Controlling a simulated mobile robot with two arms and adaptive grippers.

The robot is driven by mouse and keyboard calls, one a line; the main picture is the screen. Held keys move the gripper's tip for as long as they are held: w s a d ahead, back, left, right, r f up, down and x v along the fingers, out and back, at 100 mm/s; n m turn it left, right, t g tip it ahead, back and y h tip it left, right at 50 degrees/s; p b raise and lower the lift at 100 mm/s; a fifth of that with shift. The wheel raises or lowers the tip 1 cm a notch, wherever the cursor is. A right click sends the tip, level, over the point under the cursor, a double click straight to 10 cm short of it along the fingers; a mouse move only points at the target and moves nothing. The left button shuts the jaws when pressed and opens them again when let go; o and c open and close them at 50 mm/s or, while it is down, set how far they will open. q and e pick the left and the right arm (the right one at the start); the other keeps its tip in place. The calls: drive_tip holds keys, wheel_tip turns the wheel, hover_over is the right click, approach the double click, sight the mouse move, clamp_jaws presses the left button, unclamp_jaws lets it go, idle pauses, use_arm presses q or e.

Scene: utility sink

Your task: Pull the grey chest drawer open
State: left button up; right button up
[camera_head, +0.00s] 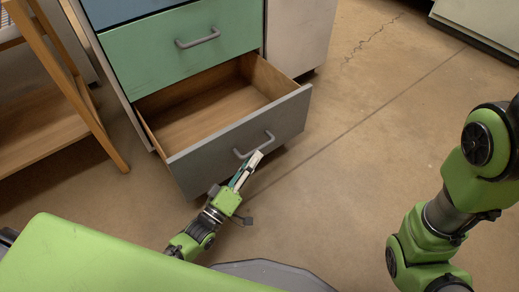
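The grey drawer (285,117) is the lowest one showing in the chest and stands well open. Its bare wooden inside (205,108) shows and is empty. Its grey bar handle (268,135) is on the front panel. My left gripper (252,160) is in front of the panel, with its fingertips at the handle's lower right part. The fingers look close together, but I cannot tell whether the bar is between them. My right arm (440,215) is at the right; its gripper is out of view.
A green drawer (160,55) above is shut, with a blue one (125,8) over it. A wooden shelf rack (50,115) stands close at the left. The concrete floor (340,150) right of the drawer is clear. A pale cabinet (485,25) stands at the far right.

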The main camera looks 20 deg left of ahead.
use_arm(q)
drive_tip(key=v, duration=0.7)
drive_tip(key=shift+w, duration=0.1)
